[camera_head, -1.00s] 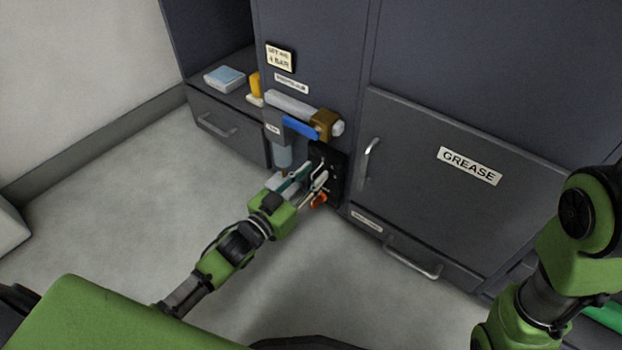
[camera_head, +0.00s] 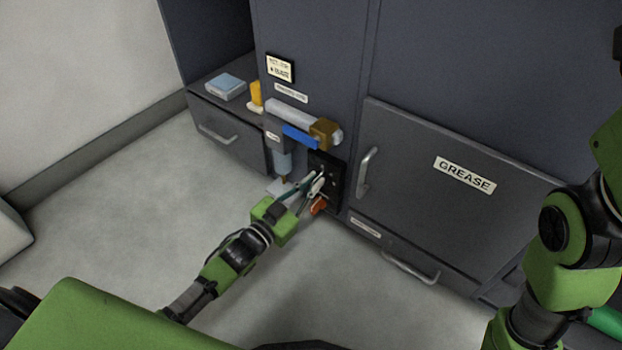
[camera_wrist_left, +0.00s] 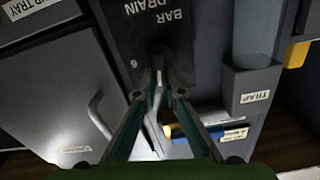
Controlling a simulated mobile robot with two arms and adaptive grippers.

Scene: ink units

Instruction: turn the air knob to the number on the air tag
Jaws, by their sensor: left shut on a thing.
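The cream air tag (camera_head: 280,68) is on the dark cabinet front at the upper left; its small print is blurred in the head view and seems to end in BAR. The black panel (camera_head: 335,172) is low on the cabinet. In the left wrist view it bears upside-down BAR and DRAIN lettering. My left gripper (camera_head: 317,182) is at this panel, its fingers shut on a slim pale knob (camera_wrist_left: 157,97), which the left wrist view shows between the fingertips (camera_wrist_left: 160,88). The fingers hide most of the knob and its scale. My right gripper is out of view.
An orange part (camera_head: 318,206) is just below the left fingertips. A clear trap bowl (camera_head: 282,162) hangs left of the panel, under a blue lever (camera_head: 300,136) and a pale pipe (camera_head: 290,111). The GREASE door (camera_head: 440,220) with its handle (camera_head: 367,172) is to the right.

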